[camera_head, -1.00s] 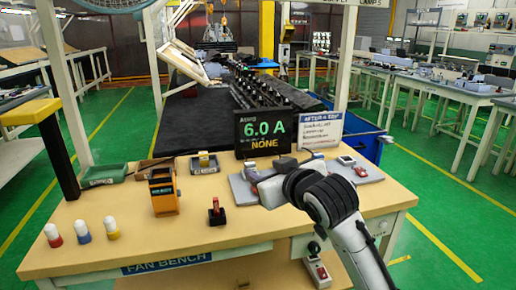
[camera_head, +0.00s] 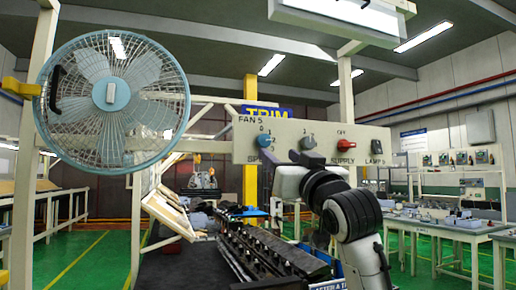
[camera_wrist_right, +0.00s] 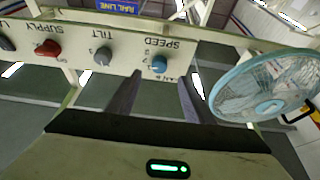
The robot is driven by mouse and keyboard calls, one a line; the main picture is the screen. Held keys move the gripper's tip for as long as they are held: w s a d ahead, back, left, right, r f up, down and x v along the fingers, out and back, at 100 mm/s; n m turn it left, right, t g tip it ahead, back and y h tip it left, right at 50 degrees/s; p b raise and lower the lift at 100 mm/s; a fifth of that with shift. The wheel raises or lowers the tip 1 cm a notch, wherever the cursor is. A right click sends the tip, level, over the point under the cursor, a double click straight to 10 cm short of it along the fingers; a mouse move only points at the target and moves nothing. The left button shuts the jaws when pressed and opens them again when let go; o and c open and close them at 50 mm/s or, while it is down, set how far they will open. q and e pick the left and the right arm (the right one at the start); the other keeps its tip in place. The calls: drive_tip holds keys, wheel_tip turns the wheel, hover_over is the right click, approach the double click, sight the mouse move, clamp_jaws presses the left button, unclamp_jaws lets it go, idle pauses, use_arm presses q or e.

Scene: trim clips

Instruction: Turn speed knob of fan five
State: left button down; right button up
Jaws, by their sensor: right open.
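The speed knob (camera_head: 265,141) is a small blue knob at the left end of a cream panel (camera_head: 220,152) marked FAN 5. The fan (camera_head: 111,95), with a pale blue cage, hangs left of the panel. My right gripper (camera_head: 272,170) is raised just below and in front of the knob, partly behind my own arm. In the right wrist view the picture is upside down. There the right gripper (camera_wrist_right: 160,80) has its two dark fingers apart, with the blue knob (camera_wrist_right: 159,63) showing between and beyond the tips. Contact is not visible. My left gripper is out of view.
A grey tilt knob (camera_head: 307,142) sits right of the speed knob, then a red supply knob (camera_head: 343,160) and a dark lamp knob (camera_head: 376,146). A white post rises behind the panel. A black conveyor rack (camera_head: 265,255) lies below.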

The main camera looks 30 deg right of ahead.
sight(265, 143)
drive_tip(key=p+x, duration=0.1)
drive_tip(key=x, duration=0.3)
drive_tip(key=p+x, duration=0.2)
drive_tip(key=x, duration=0.2)
drive_tip(key=shift+s+r, duration=0.1)
drive_tip(key=shift+r, duration=0.15)
drive_tip(key=shift+w+d+r, duration=0.1)
drive_tip(key=shift+w+r, duration=0.05)
drive_tip(key=shift+w, duration=0.35)
drive_tip(key=c, duration=1)
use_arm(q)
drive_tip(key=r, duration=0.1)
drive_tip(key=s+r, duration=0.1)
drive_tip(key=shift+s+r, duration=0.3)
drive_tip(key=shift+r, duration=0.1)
use_arm(e)
drive_tip(key=shift+c, duration=0.2)
